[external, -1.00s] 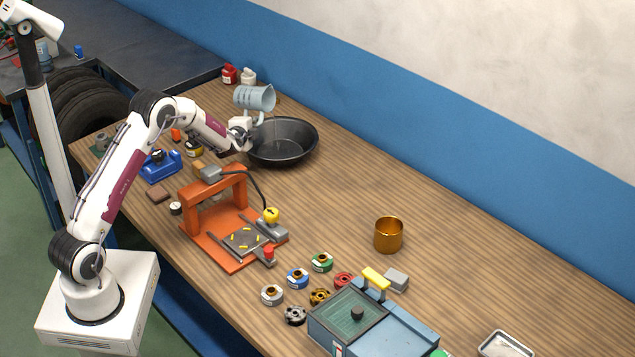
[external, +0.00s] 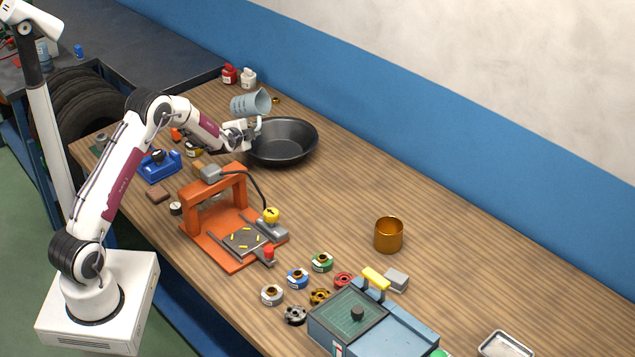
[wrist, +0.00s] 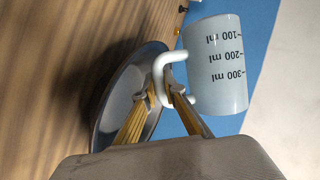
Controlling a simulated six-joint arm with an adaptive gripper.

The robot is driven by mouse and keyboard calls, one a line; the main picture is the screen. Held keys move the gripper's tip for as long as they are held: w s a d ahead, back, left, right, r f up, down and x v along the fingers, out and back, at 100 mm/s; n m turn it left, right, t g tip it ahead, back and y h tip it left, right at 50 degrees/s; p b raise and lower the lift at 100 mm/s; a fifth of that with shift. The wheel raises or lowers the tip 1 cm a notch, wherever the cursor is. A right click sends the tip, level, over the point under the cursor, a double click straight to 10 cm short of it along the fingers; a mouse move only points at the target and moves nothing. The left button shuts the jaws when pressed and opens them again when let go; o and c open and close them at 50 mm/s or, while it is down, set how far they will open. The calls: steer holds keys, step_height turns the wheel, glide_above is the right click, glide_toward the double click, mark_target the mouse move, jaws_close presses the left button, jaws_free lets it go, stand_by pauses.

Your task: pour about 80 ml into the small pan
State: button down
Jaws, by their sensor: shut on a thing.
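A pale blue measuring jug (external: 249,104) is held tilted, its open mouth facing up and to the right, above the far left rim of a dark round pan (external: 288,155). In the wrist view the jug (wrist: 218,65) shows marks for 100, 200 and 300 ml. My gripper (external: 257,124) is shut on the jug's handle; the yellowish fingers (wrist: 162,85) close around it in the wrist view. The pan (wrist: 112,108) lies behind the fingers there. I see no clear stream, and the liquid level in the jug and pan cannot be told.
Red and white bottles (external: 238,76) stand behind the jug. An orange press (external: 225,215) is in front of the pan. A brass cup (external: 388,235), several small spools (external: 298,279), a blue-grey box (external: 370,320) and a metal tray (external: 505,345) lie right. The table's middle is mostly clear.

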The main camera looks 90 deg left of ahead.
mark_target(260, 126)
steer(key=shift+w+d+n+t, duration=0.1)
steer(key=shift+w+n+t, duration=0.15)
steer(key=shift+n+t, duration=0.05)
steer(key=shift+w+f, duration=0.15)
steer(key=shift+w+d+n+t+h, duration=0.15)
steer(key=shift+n+t+h, duration=0.15)
steer(key=shift+h, duration=0.1)
stand_by(1.1)
steer(key=shift+w+r+b, duration=0.1)
steer(key=shift+r+b, duration=0.15)
steer(key=shift+b, duration=0.05)
steer(key=shift+w+d+r+n+t+h, duration=0.2)
steer(key=shift+w+r+n+t+h, duration=0.15)
steer(key=shift+r+n, duration=0.25)
steer(key=shift+r, duration=0.1)
steer(key=shift+w+d+r+n+t+h+b, duration=0.1)
steer(key=shift+w+r+n+t+h+b, duration=0.15)
steer(key=shift+r+n+t+b, duration=0.15)
stand_by(0.4)
steer(key=shift+s+a+r+n+t+h+b, duration=0.2)
steer(key=shift+r+n+t+b, duration=0.15)
steer(key=shift+r+n+t, duration=0.2)
steer(key=shift+s+a+r+n+t+h+b, duration=0.1)
steer(key=shift+s+r+n+t+h+b, duration=0.1)
steer(key=shift+r+n+t+b, duration=0.25)
stand_by(0.8)
steer(key=shift+s+a+r+n, duration=0.1)
steer(key=shift+r+n, duration=0.2)
steer(key=shift+n, duration=0.1)
